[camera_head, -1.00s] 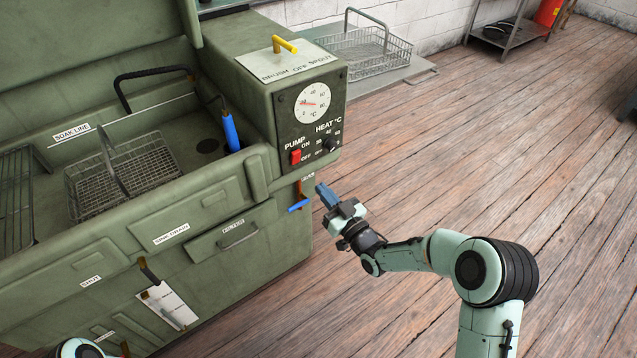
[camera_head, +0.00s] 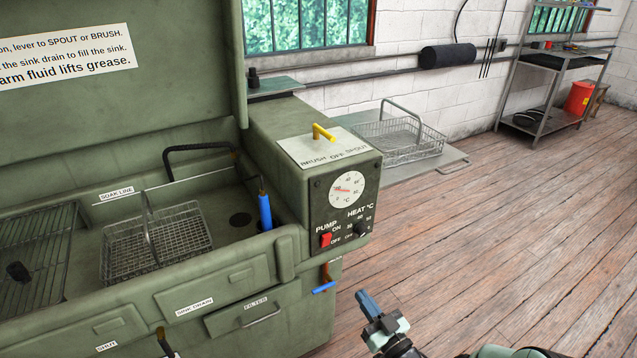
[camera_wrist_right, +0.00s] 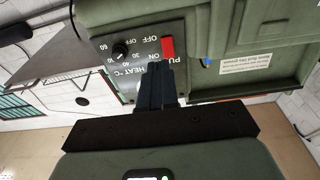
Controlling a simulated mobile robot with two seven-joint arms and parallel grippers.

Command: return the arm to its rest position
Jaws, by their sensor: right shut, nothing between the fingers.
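My right gripper (camera_head: 367,302) is at the lower middle of the head view, in front of and to the right of the green parts washer (camera_head: 285,182). It is shut and empty, and appears apart from the washer. In the right wrist view its dark blue-grey fingers (camera_wrist_right: 159,82) are together and overlap the control panel (camera_wrist_right: 128,55) in the picture. Most of my right arm is cut off by the bottom edge of the head view. My left gripper is not in view.
The control panel carries a red pump switch (camera_head: 325,240) and a gauge (camera_head: 346,189). A blue-handled lever (camera_head: 324,287) sits low on the washer's side. A wire basket (camera_head: 155,245) stands in the sink; another (camera_head: 402,136) is on the side shelf. The wooden floor (camera_head: 500,230) at right is clear.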

